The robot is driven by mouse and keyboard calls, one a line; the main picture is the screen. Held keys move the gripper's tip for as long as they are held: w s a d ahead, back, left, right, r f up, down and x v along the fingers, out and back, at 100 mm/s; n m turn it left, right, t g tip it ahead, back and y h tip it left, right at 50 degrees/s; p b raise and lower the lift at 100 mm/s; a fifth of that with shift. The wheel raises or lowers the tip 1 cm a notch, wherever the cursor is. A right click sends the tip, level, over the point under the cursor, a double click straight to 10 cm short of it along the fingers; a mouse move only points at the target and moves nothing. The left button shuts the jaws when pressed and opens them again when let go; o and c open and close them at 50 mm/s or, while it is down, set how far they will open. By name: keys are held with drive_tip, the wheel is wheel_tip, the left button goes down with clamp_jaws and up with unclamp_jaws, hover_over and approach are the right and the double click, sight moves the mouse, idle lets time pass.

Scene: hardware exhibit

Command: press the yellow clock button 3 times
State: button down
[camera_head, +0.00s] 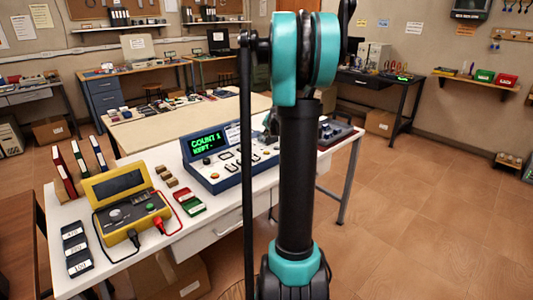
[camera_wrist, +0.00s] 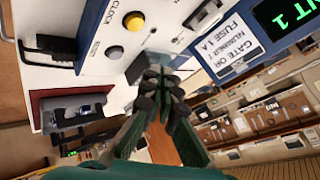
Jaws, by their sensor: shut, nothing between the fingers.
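The yellow clock button (camera_wrist: 134,21) shows in the wrist view on the white panel, with the word CLOCK beside it. My gripper (camera_wrist: 160,82) is shut and empty, with its fingertips near the panel's edge. In the picture, the button is above and left of the fingertips, and a gap shows between them. The blue console (camera_head: 222,180) stands on the white bench in the head view. Its green display (camera_head: 208,142) reads COUNT 1 with a second line that looks like KEPT. My arm hides part of the console's right side in that view.
A yellow meter (camera_head: 125,205) with red and black leads sits left of the console. A red-topped device (camera_head: 335,132) stands to its right.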

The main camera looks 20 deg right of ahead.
sight(267, 152)
idle(0.4)
wheel_tip(267, 152, up, 4)
drive_tip(key=shift+f, duration=0.1)
drive_tip(key=shift+f, duration=0.1)
idle(0.4)
drive_tip(key=shift+f, duration=4.3)
drive_tip(key=shift+f, duration=0.15)
drive_tip(key=shift+f, duration=0.25)
